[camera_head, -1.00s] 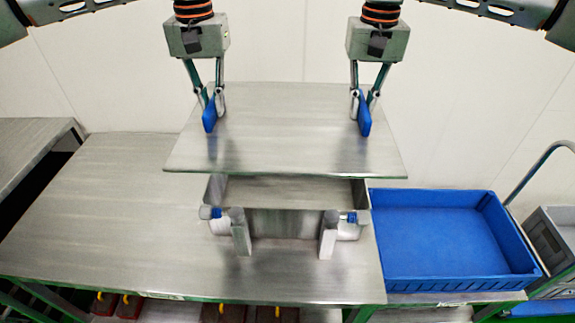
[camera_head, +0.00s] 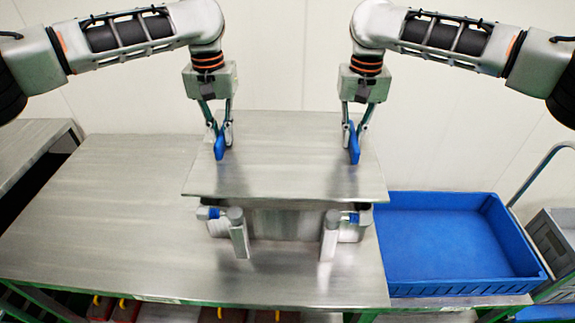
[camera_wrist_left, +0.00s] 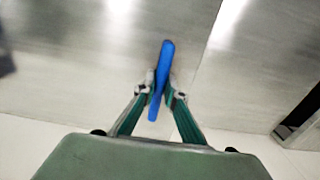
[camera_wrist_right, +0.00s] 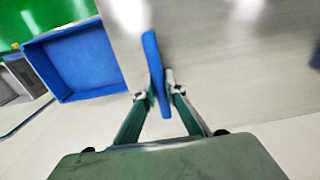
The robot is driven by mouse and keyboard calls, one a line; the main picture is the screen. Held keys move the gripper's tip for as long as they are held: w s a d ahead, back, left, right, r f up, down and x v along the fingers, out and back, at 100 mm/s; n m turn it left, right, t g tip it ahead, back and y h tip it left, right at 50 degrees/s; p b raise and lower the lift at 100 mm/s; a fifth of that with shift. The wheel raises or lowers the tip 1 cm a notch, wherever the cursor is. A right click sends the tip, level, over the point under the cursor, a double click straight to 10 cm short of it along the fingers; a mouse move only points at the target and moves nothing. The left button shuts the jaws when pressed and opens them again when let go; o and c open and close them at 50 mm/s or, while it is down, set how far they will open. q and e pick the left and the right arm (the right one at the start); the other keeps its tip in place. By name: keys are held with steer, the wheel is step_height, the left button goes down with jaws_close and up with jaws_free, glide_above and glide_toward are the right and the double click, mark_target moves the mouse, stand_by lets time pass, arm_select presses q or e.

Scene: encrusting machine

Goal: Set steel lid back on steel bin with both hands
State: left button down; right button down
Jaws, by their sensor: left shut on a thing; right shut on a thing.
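The steel lid (camera_head: 285,165) is a flat plate with two blue handles, held level over the steel bin (camera_head: 285,224). It covers the bin's opening from the head view; whether it touches the rim cannot be told. My left gripper (camera_head: 222,137) is shut on the lid's left blue handle (camera_head: 220,148), which also shows in the left wrist view (camera_wrist_left: 162,75). My right gripper (camera_head: 353,137) is shut on the right blue handle (camera_head: 354,150), also seen in the right wrist view (camera_wrist_right: 155,70). The bin stands on the steel table, its front wall and side clamps visible below the lid.
The steel table (camera_head: 100,215) is clear left of the bin. A blue tray (camera_head: 455,240) stands right of it, close to the lid's right edge. A grey crate (camera_head: 555,245) is at the far right. A white wall stands behind.

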mark_target(225, 150)
arm_select(q)
steer(key=shift+w+a+f, duration=0.2)
steer(key=shift+a+f, duration=0.05)
steer(key=shift+f, duration=0.2)
arm_select(e)
steer(key=shift+w+d+f, duration=0.25)
steer(key=shift+f, duration=0.25)
arm_select(q)
steer(key=shift+f, duration=0.15)
arm_select(e)
steer(key=shift+f, duration=0.1)
